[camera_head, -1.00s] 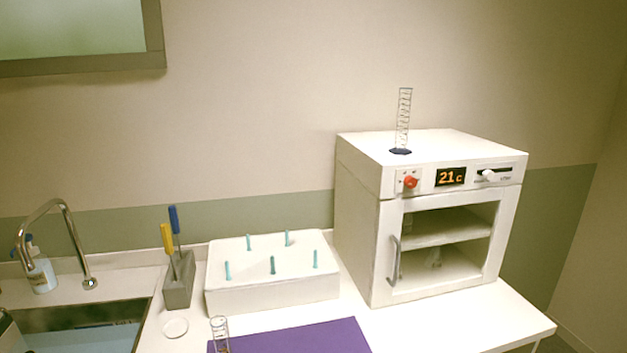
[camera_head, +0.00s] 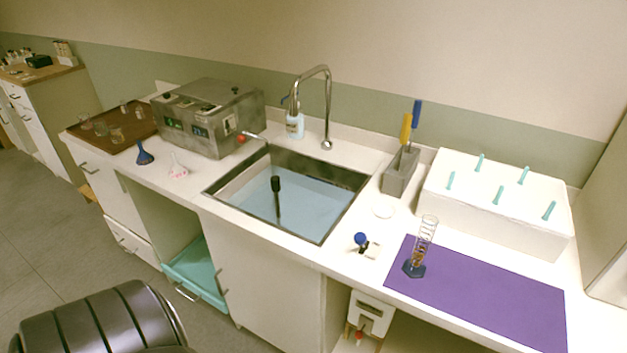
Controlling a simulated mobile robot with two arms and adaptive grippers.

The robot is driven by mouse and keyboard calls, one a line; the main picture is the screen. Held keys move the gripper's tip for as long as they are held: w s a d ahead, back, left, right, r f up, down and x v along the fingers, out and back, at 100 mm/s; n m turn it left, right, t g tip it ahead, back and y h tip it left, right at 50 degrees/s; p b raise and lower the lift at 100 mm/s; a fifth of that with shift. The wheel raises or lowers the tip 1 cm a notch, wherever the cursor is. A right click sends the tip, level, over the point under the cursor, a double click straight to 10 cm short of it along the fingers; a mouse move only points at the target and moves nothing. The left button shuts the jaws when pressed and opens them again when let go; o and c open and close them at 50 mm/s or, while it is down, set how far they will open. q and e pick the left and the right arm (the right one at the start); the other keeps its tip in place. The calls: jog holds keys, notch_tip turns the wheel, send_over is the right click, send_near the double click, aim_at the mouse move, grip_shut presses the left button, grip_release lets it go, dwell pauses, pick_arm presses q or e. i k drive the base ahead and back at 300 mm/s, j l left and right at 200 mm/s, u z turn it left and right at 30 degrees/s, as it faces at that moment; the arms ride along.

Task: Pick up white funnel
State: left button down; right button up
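Neither of my grippers is in view, and nothing touches the white funnel.
The sink (camera_head: 212,190) holds water and a dark upright object. A metal box device (camera_head: 235,135) stands behind the funnels. A brown tray (camera_head: 85,147) with glassware is at left. A purple mat (camera_head: 500,300) bears a cylinder. A dark ribbed rounded object (camera_head: 105,325) is at lower left.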

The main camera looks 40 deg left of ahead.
aim_at(178, 170)
jog(key=u, duration=2.25)
